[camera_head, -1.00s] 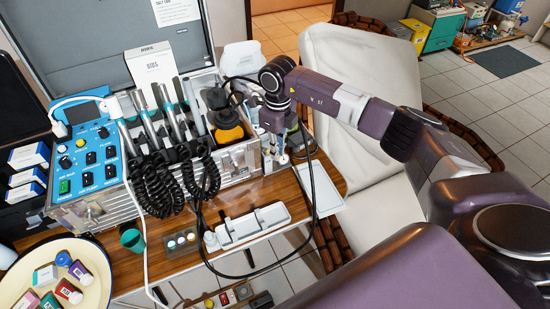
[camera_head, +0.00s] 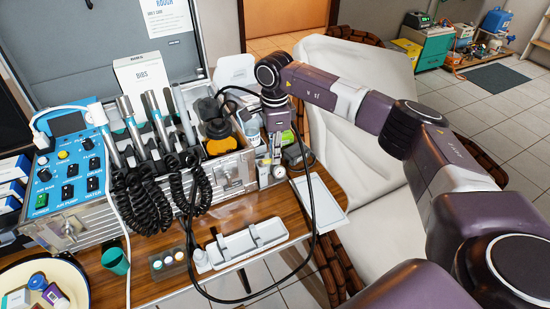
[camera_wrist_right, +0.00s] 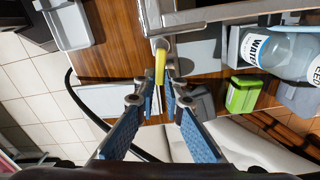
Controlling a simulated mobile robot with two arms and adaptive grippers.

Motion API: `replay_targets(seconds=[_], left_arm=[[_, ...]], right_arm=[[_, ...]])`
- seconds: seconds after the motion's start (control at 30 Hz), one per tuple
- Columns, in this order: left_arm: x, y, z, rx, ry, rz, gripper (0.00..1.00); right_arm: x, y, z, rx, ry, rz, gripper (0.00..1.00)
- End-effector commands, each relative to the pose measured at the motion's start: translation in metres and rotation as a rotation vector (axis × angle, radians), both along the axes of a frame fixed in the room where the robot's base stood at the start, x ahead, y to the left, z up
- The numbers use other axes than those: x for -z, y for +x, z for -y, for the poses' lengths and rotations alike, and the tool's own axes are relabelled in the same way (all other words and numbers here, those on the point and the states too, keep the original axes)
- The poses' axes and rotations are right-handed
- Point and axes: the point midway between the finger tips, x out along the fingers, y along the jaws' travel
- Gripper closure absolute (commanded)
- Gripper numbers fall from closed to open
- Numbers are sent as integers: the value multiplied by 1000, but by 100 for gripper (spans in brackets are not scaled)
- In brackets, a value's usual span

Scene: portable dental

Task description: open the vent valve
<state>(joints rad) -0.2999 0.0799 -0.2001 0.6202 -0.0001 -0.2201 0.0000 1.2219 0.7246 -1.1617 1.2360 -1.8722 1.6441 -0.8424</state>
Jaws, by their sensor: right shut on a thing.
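The vent valve shows in the right wrist view as a small grey fitting with a yellow lever (camera_wrist_right: 160,65) at the side of the metal case. My right gripper (camera_wrist_right: 158,92) has its blue-padded fingers closed in around the lever's free end. In the head view the right gripper (camera_head: 268,178) points down beside the case's right front corner; the arm and fingers hide the valve there. The lever's exact angle is hard to judge. My left gripper is not in view.
The metal dental case (camera_head: 232,172) with coiled cords stands left of the gripper. A water bottle (camera_wrist_right: 285,52) and a green box (camera_wrist_right: 243,94) stand close by. A white tray (camera_head: 322,203) lies at the table's right. A black cable loops below.

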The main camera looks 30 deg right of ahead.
Motion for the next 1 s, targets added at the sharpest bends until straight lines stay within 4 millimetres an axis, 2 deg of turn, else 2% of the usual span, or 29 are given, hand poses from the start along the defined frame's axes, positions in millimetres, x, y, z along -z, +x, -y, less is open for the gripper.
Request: replay_targets(seconds=[0.67, 0.7, 0.83, 1.0], left_arm=[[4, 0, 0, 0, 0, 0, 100], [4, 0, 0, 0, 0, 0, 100], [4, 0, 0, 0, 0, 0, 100], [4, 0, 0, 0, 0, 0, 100]], right_arm=[[-1, 4, 1, -66, 0, 3, 100], [-1, 4, 1, -66, 0, 3, 89], [-1, 3, 1, -66, 0, 3, 74], [0, 3, 1, -65, 0, 2, 73]])
